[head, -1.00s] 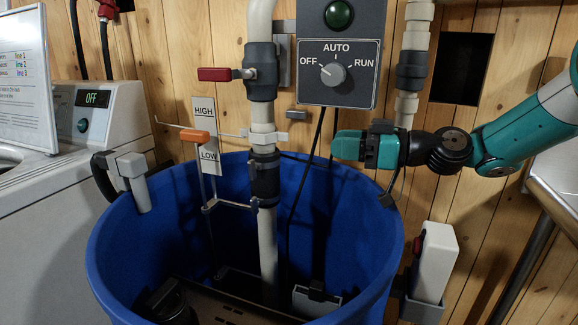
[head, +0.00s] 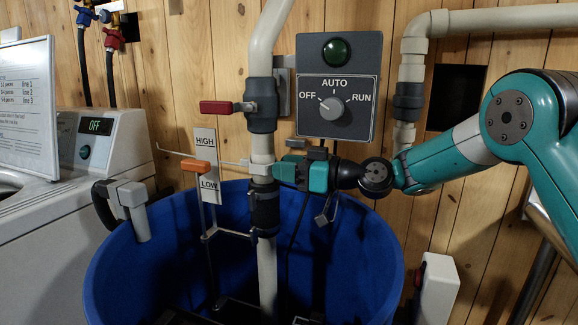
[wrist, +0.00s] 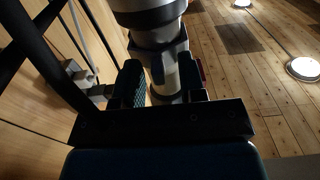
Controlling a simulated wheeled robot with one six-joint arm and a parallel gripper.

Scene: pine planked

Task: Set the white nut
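The white nut (head: 262,160) is a pale winged collar on the vertical pipe, between a grey valve body above and a dark coupling below. Its left wing shows in the head view; its right side is partly hidden by my gripper. My gripper (head: 279,172) is level, just right of the nut, with its teal fingers pointing left at it. In the wrist view, the fingers of my gripper (wrist: 160,84) stand apart with a pale part of the pipe assembly between or just beyond them. I cannot tell if they touch the nut.
A blue tub (head: 340,270) stands below. A red-handled valve (head: 216,107) sits above left. An orange float marker (head: 198,167) with a thin rod is beside the HIGH/LOW plate (head: 208,180). A control box (head: 338,105) hangs above my gripper. A white washer (head: 70,210) stands left.

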